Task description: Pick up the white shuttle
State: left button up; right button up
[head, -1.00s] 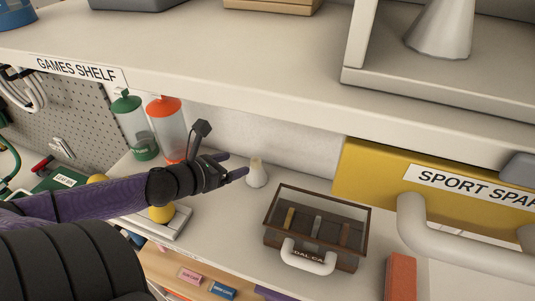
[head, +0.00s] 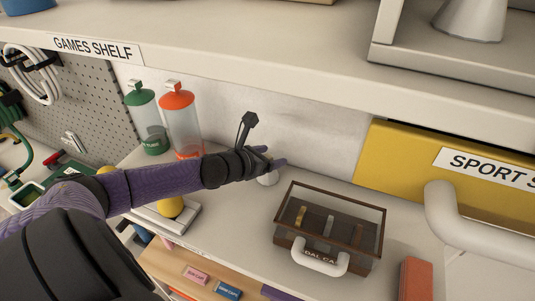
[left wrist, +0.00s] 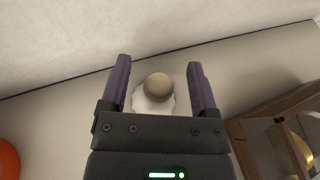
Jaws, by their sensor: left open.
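The white shuttle (left wrist: 152,97) stands on the pale counter, seen from above in the left wrist view with its round beige tip toward the camera. It lies between the two purple fingers of my left gripper (left wrist: 160,85), with a gap on each side. In the head view my left gripper (head: 275,165) covers most of the shuttle, and only its pale lower part (head: 268,179) shows. My left gripper is open. My right gripper is not in view.
A dark-framed medal case (head: 330,232) with a white handle stands just right of the shuttle. Green-topped (head: 147,120) and orange-topped (head: 181,122) clear tubes stand to the left. The games shelf (head: 220,62) overhangs, and a yellow box (head: 410,172) is at right.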

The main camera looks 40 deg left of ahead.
pick_arm(q)
grip_shut()
